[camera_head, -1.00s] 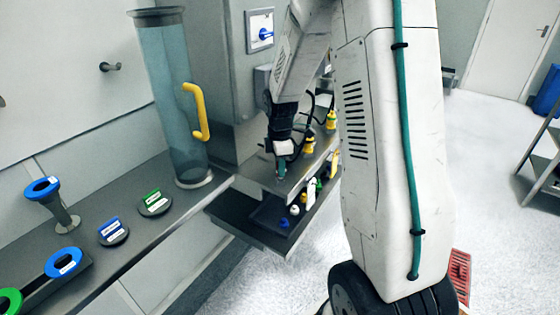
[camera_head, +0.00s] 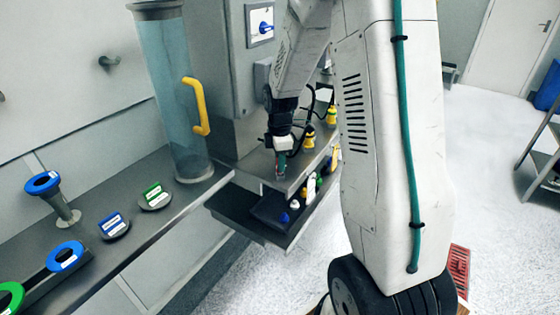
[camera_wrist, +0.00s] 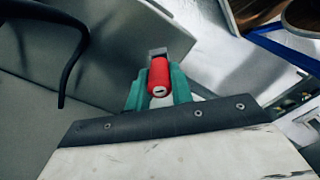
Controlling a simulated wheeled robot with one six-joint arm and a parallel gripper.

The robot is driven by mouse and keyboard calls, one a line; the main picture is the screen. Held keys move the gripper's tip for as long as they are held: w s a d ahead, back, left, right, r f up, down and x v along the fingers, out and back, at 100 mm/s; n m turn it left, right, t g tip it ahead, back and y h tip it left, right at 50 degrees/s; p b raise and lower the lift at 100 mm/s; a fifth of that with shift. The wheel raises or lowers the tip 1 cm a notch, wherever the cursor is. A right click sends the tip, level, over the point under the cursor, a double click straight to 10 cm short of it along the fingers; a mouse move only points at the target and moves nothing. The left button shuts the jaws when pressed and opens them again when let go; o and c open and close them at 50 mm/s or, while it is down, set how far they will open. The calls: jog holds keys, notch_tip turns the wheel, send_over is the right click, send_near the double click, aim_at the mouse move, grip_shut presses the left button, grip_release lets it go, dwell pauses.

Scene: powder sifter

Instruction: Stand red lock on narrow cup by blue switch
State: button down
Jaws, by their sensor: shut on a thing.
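My gripper (camera_head: 281,168) is above a grey metal ledge (camera_head: 258,168) beside the cabinet. In the wrist view its green fingers (camera_wrist: 160,92) are shut on the red lock (camera_wrist: 159,78). The lock is a red cylinder with a keyhole in its near end and a grey metal part at its far end. A blue switch (camera_head: 265,27) sits on a white plate high on the cabinet. I cannot make out for certain which thing is the narrow cup; my arm hides part of the ledge.
A tall clear cylinder (camera_head: 172,95) with a yellow handle stands on the counter left of the gripper. Yellow-topped fittings (camera_head: 308,138) stand on the ledge to its right. A dark tray (camera_head: 270,212) with several small coloured items lies below. Blue-rimmed cup (camera_head: 43,183) is far left.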

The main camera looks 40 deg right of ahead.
jog(key=shift+f, duration=0.5)
dwell(0.4)
jog(key=c, duration=1.1)
grip_release()
jog(key=shift+c, duration=0.2)
notch_tip(320, 180, up, 8)
jog(key=shift+f, duration=0.1)
jog(key=shift+s+a+f+m, duration=0.1)
jog(key=shift+s+m, duration=0.25)
jog(key=shift+m, duration=0.55)
jog(key=s+a+r+m, duration=0.3)
jog(key=s+a+r, duration=0.1)
jog(key=s, duration=0.5)
jog(key=s+a+r+m+t, duration=0.1)
jog(key=s+a+r+m, duration=0.3)
jog(key=s+a, duration=0.3)
jog(key=s+a+r+m, duration=0.4)
jog(key=s+a+r, duration=0.1)
jog(key=s, duration=0.5)
jog(key=shift+s+a+r, duration=0.25)
jog(key=shift+s+r, duration=0.05)
jog(key=shift+r, duration=0.25)
